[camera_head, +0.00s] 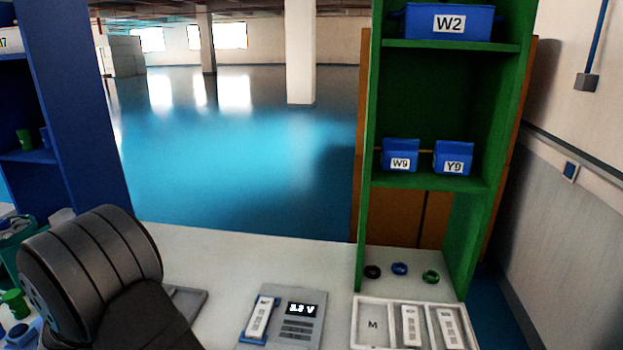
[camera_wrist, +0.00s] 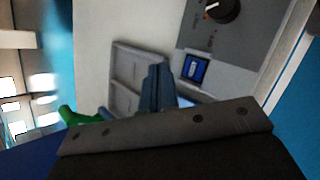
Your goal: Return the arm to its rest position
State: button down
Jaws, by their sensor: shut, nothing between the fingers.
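My arm (camera_head: 95,270) shows in the head view as a thick black ribbed link at the lower left, over the left part of the pale bench. My gripper is out of the head view. In the wrist view my gripper (camera_wrist: 157,87) shows as narrow blue-grey fingers close together, shut and empty, beyond a dark grey bar. Behind them is a pale grey divided tray (camera_wrist: 124,60). The fingers appear apart from the tray, though the gap is hard to judge.
A meter (camera_head: 300,312) reading 3.3 V stands on the bench (camera_head: 225,262), beside a white tray (camera_head: 372,308) holding white devices. A green shelf (camera_head: 437,185) with blue bins rises behind it. A grey knob panel (camera_wrist: 232,38) shows in the wrist view.

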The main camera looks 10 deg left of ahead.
notch_tip(320, 180, up, 4)
jog(key=shift+d+f, duration=0.1)
jog(key=shift+f, duration=0.15)
jog(key=shift+f, duration=0.1)
